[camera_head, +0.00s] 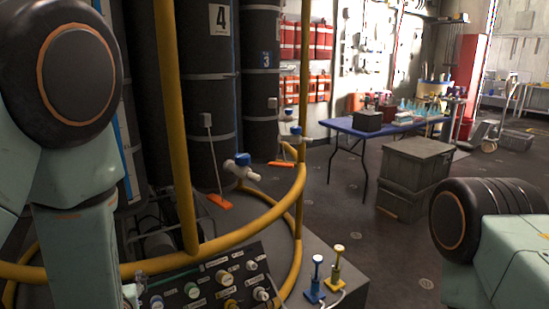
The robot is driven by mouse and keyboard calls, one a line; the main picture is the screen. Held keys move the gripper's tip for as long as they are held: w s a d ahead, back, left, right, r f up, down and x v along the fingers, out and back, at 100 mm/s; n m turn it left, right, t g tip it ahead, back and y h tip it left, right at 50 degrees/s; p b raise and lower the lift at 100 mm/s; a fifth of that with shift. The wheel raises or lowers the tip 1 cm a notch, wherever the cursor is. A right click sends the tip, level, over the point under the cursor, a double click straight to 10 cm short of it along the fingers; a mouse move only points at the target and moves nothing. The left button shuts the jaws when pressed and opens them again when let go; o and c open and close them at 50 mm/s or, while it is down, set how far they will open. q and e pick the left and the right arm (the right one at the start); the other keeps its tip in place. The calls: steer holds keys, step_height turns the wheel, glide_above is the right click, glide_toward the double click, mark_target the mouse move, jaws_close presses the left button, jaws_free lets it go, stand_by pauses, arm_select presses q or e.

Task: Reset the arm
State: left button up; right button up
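My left arm (75,180) fills the left edge of the head view, with a dark round joint at the top and pale green links running down out of the picture. My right arm (512,255) shows at the lower right, with a dark ribbed joint and a pale green link. Neither gripper shows in this view, so I cannot see whether they are open or hold anything. Both arms stand in front of the scene, and no contact with other things can be seen.
A yellow rail (243,238) curves around dark tanks (207,90) ahead. A control panel (215,285) with knobs sits low in front, beside blue and yellow plungers (316,280). Grey crates (415,160) and a blue table (350,127) stand at right. Floor before the crates is clear.

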arm_select(q)
steer(key=s+d+f+m+g+h, duration=0.1)
steer(key=s+f+g, duration=0.3)
steer(key=s+f, duration=0.4)
steer(key=s+d+f+m+g+h, duration=0.1)
steer(key=s+d+f+g+h, duration=0.2)
steer(key=s+f, duration=0.5)
steer(key=s+d+f+m+g+h, duration=0.2)
steer(key=s+f, duration=0.6)
steer(key=s, duration=0.6)
steer(key=d+g, duration=0.1)
steer(key=g, duration=0.1)
steer(key=shift+s+d+f+g+h, duration=0.25)
steer(key=shift+s+g+h, duration=0.05)
steer(key=shift+g+h, duration=0.1)
steer(key=shift+w, duration=0.1)
